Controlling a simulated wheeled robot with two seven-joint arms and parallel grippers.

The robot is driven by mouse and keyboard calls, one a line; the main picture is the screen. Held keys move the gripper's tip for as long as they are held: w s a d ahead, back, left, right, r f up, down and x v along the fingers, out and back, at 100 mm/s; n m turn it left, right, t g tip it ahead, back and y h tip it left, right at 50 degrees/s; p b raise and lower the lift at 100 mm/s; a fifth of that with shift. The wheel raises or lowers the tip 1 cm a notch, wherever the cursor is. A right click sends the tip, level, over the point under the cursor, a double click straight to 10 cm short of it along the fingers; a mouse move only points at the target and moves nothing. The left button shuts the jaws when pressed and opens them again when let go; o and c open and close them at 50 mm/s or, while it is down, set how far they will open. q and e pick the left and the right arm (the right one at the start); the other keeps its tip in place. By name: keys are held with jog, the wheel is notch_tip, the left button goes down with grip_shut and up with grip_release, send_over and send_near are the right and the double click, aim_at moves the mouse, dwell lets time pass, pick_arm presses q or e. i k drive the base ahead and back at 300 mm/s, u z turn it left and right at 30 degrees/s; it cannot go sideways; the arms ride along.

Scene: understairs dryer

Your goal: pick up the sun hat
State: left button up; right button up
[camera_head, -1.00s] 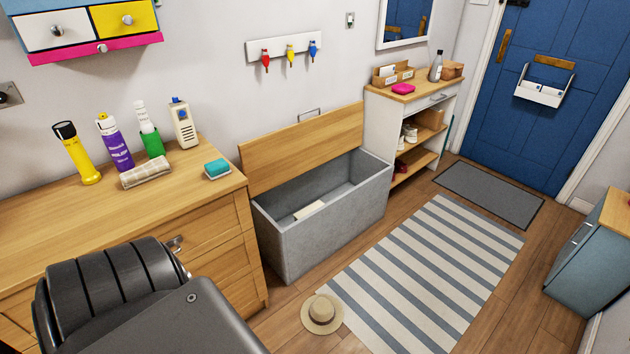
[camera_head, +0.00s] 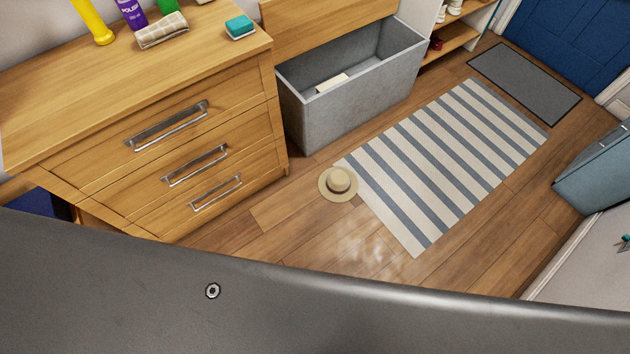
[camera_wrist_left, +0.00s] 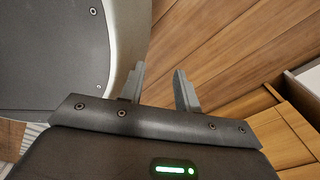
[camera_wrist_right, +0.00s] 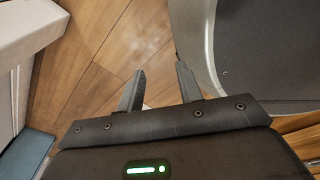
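The sun hat (camera_head: 338,183) is straw-coloured with a round brim. In the head view it lies on the wooden floor, crown up, by the near left corner of the striped rug. My left gripper (camera_wrist_left: 158,85) shows in the left wrist view with its two fingers apart and nothing between them. My right gripper (camera_wrist_right: 158,85) shows in the right wrist view, also with fingers apart and empty. Both grippers are over bare floor beside my own body. Neither gripper is in the head view, and the hat is in neither wrist view.
A wooden drawer unit (camera_head: 190,120) stands left of the hat. An open grey storage bench (camera_head: 350,115) stands behind it. The striped rug (camera_head: 440,165) lies flat to the right, with a grey doormat (camera_head: 524,82) beyond. A blue-grey cabinet (camera_head: 595,170) stands at right. Floor before the hat is clear.

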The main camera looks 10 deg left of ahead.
aim_at(337, 184)
jog(key=z, duration=1.25)
jog(key=i, duration=3.05)
jog(key=u, duration=3.45)
